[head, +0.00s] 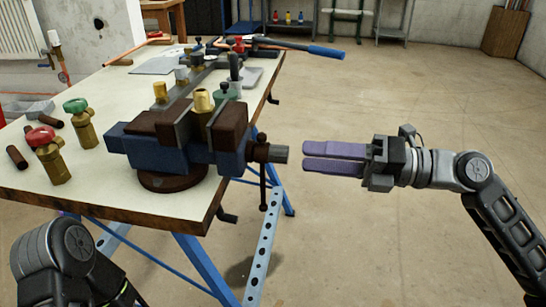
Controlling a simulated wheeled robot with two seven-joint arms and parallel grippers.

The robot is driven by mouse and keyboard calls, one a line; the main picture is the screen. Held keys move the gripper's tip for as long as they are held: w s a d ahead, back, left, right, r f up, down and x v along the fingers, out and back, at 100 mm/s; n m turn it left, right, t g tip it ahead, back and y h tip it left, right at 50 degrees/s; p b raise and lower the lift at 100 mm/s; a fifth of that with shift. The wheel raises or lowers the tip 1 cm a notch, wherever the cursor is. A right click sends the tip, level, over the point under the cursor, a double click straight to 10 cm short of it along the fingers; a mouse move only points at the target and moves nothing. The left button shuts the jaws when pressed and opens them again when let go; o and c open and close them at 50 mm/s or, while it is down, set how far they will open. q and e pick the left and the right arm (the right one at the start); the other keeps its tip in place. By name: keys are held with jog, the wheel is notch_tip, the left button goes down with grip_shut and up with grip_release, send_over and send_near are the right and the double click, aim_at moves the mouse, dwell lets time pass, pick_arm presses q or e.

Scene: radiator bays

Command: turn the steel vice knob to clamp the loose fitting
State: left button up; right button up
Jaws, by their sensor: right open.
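The vice (160,152), blue with brown jaws, stands on a round brown base near the front right corner of the bench. Its steel knob (280,153) sticks out to the right, past the bench edge, with a dark handle bar hanging below it. A brass fitting (203,101) sits upright between the jaws; whether they touch it I cannot tell. My right gripper (306,157), with purple fingers, is open and empty. It points left at the knob, its fingertips a short gap to the right of it. Of my left arm only a link shows at the lower left; its gripper is out of view.
A blue-handled tool (310,48) overhangs the far right edge. The floor (400,110) right of the bench is clear.

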aim_at(268, 153)
jog(key=shift+b+x, duration=1)
jog(key=shift+x, duration=1.55)
jog(key=shift+c, duration=0.2)
grip_shut()
